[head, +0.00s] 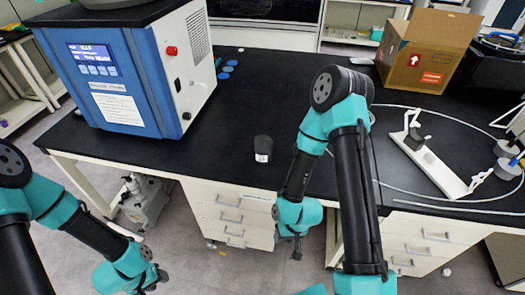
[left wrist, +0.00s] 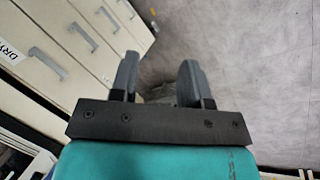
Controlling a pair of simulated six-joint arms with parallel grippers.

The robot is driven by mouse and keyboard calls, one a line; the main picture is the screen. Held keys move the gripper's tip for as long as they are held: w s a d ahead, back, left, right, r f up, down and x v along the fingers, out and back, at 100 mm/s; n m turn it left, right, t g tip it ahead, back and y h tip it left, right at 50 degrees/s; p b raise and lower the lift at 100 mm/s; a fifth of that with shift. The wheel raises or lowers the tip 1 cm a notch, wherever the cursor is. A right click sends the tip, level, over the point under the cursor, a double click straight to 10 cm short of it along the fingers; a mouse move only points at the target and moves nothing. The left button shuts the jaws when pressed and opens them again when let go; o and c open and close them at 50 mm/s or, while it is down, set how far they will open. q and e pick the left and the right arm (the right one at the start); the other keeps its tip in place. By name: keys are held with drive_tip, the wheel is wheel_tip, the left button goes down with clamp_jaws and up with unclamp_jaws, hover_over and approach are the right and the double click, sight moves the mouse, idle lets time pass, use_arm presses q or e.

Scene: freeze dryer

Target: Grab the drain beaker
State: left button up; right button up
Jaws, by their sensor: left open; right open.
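A small clear beaker (head: 263,149) with a white label at its base stands upright on the black bench top near the front edge. My left gripper (head: 158,280) is low at the left, in front of the bench and well apart from the beaker. In the left wrist view its two fingers (left wrist: 158,82) are spread with nothing between them, over the grey floor. My right gripper (head: 297,248) hangs down in front of the drawers, below the bench edge and right of the beaker. It is open, and I see nothing in it.
A blue and white freeze dryer (head: 130,75) stands on the bench at the left, with blue discs (head: 228,69) beside it. A cardboard box (head: 425,52) is at the back right. A white stand (head: 432,163) and a looped tube lie at the right. The bench around the beaker is clear.

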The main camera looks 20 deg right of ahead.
use_arm(q)
drive_tip(key=shift+o, duration=0.2)
drive_tip(key=o, duration=1)
drive_tip(key=shift+o, duration=0.2)
